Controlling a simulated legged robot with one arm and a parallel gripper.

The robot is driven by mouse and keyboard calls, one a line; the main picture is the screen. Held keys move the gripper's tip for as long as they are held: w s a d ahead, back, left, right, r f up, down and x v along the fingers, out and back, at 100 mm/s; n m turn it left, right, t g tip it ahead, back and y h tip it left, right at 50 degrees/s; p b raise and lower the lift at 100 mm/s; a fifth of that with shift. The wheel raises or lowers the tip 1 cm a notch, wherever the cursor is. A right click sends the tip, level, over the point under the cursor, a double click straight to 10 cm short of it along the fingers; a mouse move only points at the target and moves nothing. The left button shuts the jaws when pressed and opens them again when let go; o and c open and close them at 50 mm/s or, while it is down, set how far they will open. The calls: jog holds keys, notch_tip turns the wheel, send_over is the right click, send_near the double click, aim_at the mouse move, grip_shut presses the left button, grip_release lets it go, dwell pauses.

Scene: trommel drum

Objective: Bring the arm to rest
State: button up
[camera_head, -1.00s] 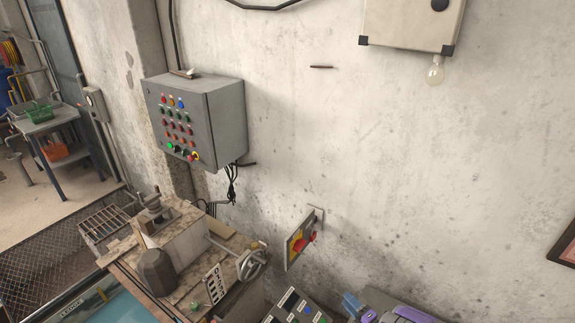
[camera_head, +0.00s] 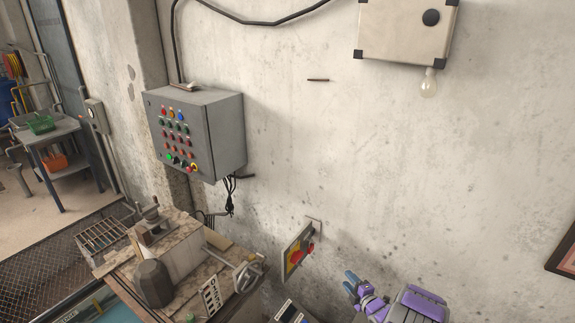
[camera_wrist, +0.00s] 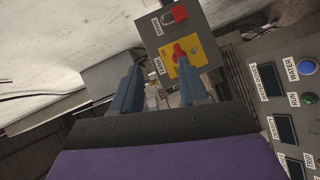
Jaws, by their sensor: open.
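My gripper (camera_head: 351,282) with its purple wrist shows at the bottom right of the head view, blue fingers pointing up and left. In the wrist view my gripper (camera_wrist: 160,68) has its two fingers apart with nothing held between them. The fingers point toward a grey switch box with a yellow plate and red knob (camera_wrist: 179,52). In the head view the same switch box (camera_head: 297,252) is on the wall, left of my gripper, with a visible gap between them.
A control panel with dark displays and a blue WATER button (camera_wrist: 307,67) lies right of the fingers. A workbench with a handwheel (camera_head: 247,271) stands to the left. A grey button cabinet (camera_head: 215,135) hangs above it. Bare wall (camera_head: 400,180) rises above my gripper.

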jog(key=w+a+r+m+g+h+b, duration=0.1)
jog(key=w+r+m+h, duration=0.15)
jog(key=r, duration=0.35)
jog(key=w+a+r+m+g+h, duration=0.1)
jog(key=r+m, duration=0.2)
jog(key=r, duration=0.3)
jog(key=s+a+r+m+g+h+b, duration=0.15)
jog(key=s+r+m+g, duration=0.35)
jog(key=s+r, duration=0.6)
jog(key=s+a+r+m+g, duration=0.2)
jog(key=s+r+m+g, duration=0.1)
jog(key=s, duration=1.3)
jog(key=s+a+r+m+g+b, duration=0.1)
jog(key=s+a+r+m+g, duration=0.1)
jog(key=s, duration=1.3)
jog(key=s+a+r+m+g+h, duration=0.1)
jog(key=s+r+m+g, duration=0.3)
jog(key=s, duration=1.2)
jog(key=shift+s+a+r+m+b, duration=0.35)
jog(key=shift+a+r+m, duration=0.1)
jog(key=shift+a+m, duration=0.1)
